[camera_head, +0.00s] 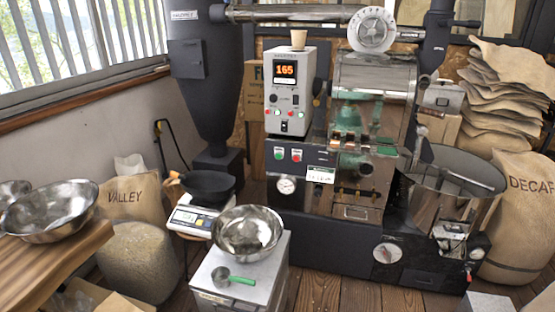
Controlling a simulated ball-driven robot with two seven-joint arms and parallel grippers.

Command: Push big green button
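The green button (279,153) is a small round disc on the dark front panel (308,163) of the roasting machine, below the grey control box. A red button (296,155) sits just to its right. Each has a small pale label by it. Nothing covers the green button in the head view. I cannot tell whether it is pressed in. Neither of my grippers shows in this view.
The grey control box (287,90) reads 165. In front stands a grey cabinet (253,272) with a metal bowl (247,232) and a green-handled scoop (233,279). A scale (198,214) bears a black pan (207,185). A wooden table (45,258) is left; sacks stand both sides.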

